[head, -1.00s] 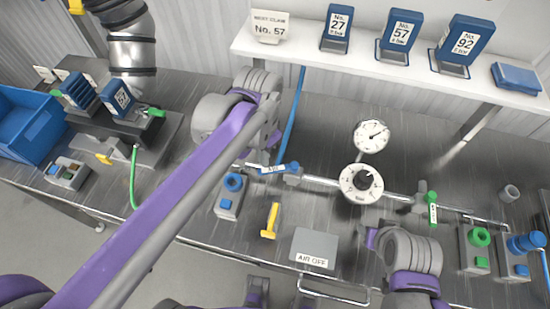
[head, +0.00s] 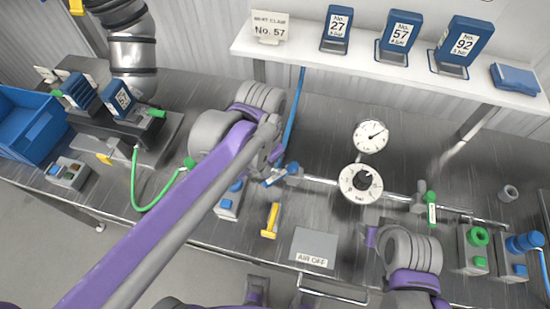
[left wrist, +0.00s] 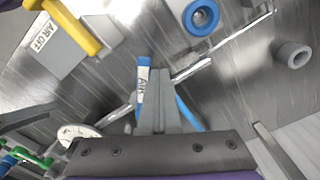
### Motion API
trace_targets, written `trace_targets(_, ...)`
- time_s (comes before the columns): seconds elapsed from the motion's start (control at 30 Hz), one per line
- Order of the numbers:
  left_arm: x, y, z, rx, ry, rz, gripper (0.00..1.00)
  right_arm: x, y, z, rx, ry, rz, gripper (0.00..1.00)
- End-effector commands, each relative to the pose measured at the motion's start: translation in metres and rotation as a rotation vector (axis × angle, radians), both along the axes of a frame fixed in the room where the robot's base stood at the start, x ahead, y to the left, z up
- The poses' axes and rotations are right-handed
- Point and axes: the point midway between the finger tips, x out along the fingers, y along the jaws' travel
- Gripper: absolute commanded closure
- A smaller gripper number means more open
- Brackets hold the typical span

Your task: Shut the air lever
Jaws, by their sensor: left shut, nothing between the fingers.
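The blue air lever (head: 275,178) with its AIR label sits at the left end of the silver pipe, slanting down to the left. In the left wrist view the lever (left wrist: 143,75) stands at an angle to the pipe. My left gripper (head: 278,161) is shut and empty. In the left wrist view its fingers (left wrist: 161,78) are right beside the lever; I cannot tell whether they touch it. The grey AIR OFF plate (head: 315,243) lies on the bench. Part of my right arm shows at the lower right, but its jaws cannot be made out.
A yellow handle (head: 271,220) stands beside the plate. A gauge (head: 371,136) and a dial (head: 361,184) sit on the pipe line. A blue hose (head: 294,110) rises behind my left gripper. A green hose (head: 151,207) hangs at left. A white shelf (head: 305,58) runs along the back.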

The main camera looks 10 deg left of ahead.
Motion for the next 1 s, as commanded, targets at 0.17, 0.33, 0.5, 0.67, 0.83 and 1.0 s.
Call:
trace_targets(0.17,-0.010,-0.006,0.000,0.001,0.001,0.000,1.00,0.001,0.000,0.002,0.000,-0.001,0.000,0.50)
trace_targets(0.33,-0.010,-0.006,0.000,0.001,0.001,0.000,1.00,0.001,0.000,0.002,0.000,-0.001,0.000,0.50)
trace_targets(0.5,-0.011,-0.007,0.000,0.000,0.000,-0.001,1.00,0.001,0.000,0.002,0.000,-0.001,0.000,0.50)
trace_targets(0.67,-0.017,-0.014,0.000,-0.001,0.001,-0.002,1.00,0.001,0.000,0.004,0.000,-0.002,0.000,0.50)
trace_targets(0.83,-0.025,-0.022,0.000,0.001,0.001,-0.001,1.00,0.001,0.000,0.005,0.000,-0.003,0.000,0.50)
trace_targets(1.0,-0.025,-0.022,0.000,0.001,0.001,0.000,1.00,0.001,0.000,0.005,0.000,-0.003,0.000,0.50)
